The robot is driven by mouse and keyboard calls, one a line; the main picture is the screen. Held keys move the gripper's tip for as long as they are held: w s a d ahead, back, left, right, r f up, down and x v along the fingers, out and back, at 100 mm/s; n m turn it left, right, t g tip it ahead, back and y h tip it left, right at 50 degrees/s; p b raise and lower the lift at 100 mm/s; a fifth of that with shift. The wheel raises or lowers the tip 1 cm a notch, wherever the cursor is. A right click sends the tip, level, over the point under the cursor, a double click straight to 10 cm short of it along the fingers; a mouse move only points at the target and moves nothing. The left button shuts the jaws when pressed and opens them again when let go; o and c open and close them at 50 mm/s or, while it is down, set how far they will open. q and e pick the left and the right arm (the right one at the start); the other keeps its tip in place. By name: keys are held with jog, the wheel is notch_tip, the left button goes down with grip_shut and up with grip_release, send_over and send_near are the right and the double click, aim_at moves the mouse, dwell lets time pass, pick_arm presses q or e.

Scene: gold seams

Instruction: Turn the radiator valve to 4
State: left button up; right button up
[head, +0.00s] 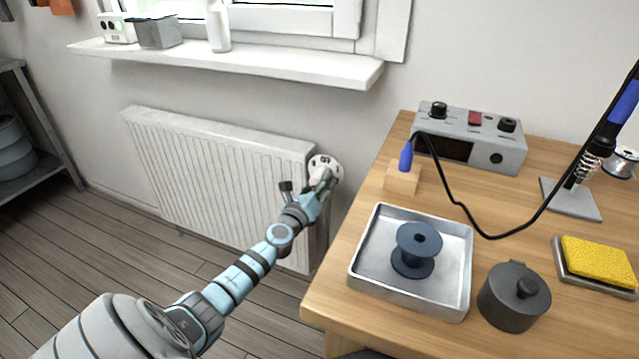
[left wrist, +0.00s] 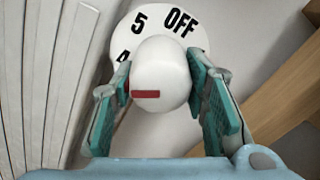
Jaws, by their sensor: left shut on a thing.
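The white radiator valve knob (left wrist: 165,72) has a red mark (left wrist: 146,94) on its lower left part. Behind it a white dial (left wrist: 180,50) shows 5, OFF and part of a 4 at its left edge. The rest of the dial is hidden by the knob and gripper. In the head view the valve dial (head: 325,163) is at the radiator's right end. My left gripper (left wrist: 163,92) is shut on the knob, with a teal pad on each side; it also shows in the head view (head: 322,184). My right gripper is not in view.
The ribbed white radiator (head: 215,175) is left of the valve, below a window sill (head: 270,62). A wooden workbench (head: 345,290) stands close on the right, holding a metal tray (head: 362,262) with a blue spool (head: 418,240), and a soldering station (head: 480,140).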

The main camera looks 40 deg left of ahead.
pick_arm(q)
jog(key=shift+f, duration=0.1)
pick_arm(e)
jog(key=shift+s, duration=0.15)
pick_arm(q)
jog(key=o, duration=1)
jog(key=shift+c, duration=0.2)
jog(key=shift+o, duration=0.9)
jog(key=shift+s+d, duration=0.1)
jog(key=shift+s, duration=0.2)
jog(key=v, duration=1.1)
jog(key=shift+s, duration=0.2)
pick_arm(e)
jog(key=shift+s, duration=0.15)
